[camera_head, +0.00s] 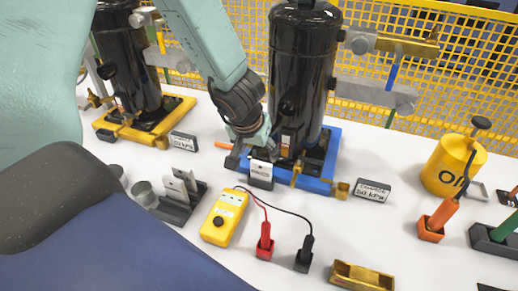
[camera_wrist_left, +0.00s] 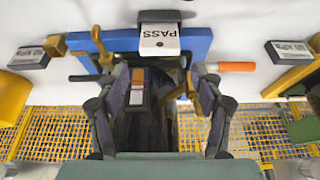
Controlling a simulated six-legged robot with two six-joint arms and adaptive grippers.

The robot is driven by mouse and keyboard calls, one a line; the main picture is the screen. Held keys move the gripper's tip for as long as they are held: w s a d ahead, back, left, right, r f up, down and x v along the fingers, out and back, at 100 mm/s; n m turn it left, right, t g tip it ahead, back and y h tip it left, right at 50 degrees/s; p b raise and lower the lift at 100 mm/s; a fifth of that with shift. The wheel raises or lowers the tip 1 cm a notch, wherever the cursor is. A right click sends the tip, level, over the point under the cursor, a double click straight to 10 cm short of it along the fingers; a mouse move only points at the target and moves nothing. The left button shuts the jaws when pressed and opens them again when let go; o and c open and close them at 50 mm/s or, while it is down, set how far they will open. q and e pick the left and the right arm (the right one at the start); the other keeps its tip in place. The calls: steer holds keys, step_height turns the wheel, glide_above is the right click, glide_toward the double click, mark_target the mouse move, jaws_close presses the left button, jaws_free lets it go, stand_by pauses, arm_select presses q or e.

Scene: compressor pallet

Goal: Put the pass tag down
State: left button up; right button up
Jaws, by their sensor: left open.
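The pass tag (camera_wrist_left: 160,40) is a white card marked PASS at the top middle of the left wrist view. It sits at a dark holder (camera_wrist_left: 160,16) by the edge of the blue pallet (camera_wrist_left: 210,42). In the head view the tag (camera_head: 262,167) stands in front of the right-hand black compressor (camera_head: 300,70). My left gripper (camera_head: 250,140) is above and just behind the tag. In the left wrist view its two fingers (camera_wrist_left: 160,78) are spread apart, with the tag beyond their tips and nothing held. My right gripper does not show.
A yellow meter (camera_head: 225,217) with red and black leads lies in front. A dark rack (camera_head: 178,205) holds more pale tags to the left. Pressure labels (camera_head: 371,190) stand beside the pallets. A yellow oil can (camera_head: 447,165) is at right, and a yellow mesh fence (camera_head: 390,125) runs behind.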

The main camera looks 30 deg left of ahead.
arm_select(q)
steer(key=p+v, duration=0.1)
steer(key=v, duration=0.2)
stand_by(0.4)
steer(key=shift+s+f, duration=0.1)
steer(key=shift+s, duration=0.05)
